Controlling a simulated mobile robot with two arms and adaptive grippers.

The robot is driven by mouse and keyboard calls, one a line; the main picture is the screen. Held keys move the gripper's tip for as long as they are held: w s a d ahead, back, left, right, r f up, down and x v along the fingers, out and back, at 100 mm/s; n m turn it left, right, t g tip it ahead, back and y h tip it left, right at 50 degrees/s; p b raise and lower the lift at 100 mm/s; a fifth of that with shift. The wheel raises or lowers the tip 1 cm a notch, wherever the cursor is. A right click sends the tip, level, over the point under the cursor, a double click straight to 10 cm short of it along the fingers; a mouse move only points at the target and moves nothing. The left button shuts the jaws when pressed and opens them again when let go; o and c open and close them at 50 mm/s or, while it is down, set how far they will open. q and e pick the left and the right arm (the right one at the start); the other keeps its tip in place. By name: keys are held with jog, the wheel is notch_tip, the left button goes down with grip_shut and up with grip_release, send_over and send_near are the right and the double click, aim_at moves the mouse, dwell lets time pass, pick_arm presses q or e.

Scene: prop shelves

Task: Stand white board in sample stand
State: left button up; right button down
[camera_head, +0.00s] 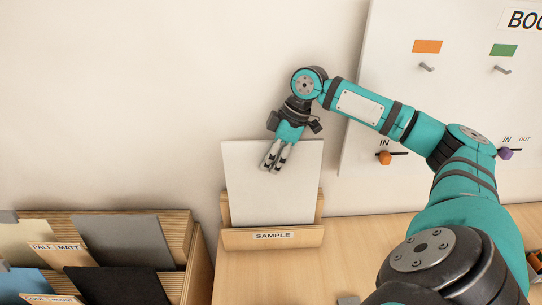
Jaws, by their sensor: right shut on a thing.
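The white board (272,195) stands nearly upright at the wooden sample stand (273,238), which carries a "SAMPLE" label on its front. The board's lower edge is behind the stand's front lip, so I cannot see whether it touches the bottom. My right gripper (276,165) comes down from above onto the board's upper part and is shut on it. One edge of the stand's back shows on each side of the board. My left gripper is not in view.
At the lower left a wooden rack (200,262) holds several boards, including a grey one (125,240) and a black one (118,284). A white wall panel (390,75) with pegs and sliders hangs at the right.

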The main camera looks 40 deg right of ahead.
aim_at(271, 182)
jog(key=shift+f+b, duration=1.15)
jog(key=shift+f, duration=2.2)
jog(key=c, duration=1.3)
grip_release()
jog(key=shift+r, duration=0.3)
notch_tip(271, 182, up, 9)
jog(key=shift+r, duration=0.2)
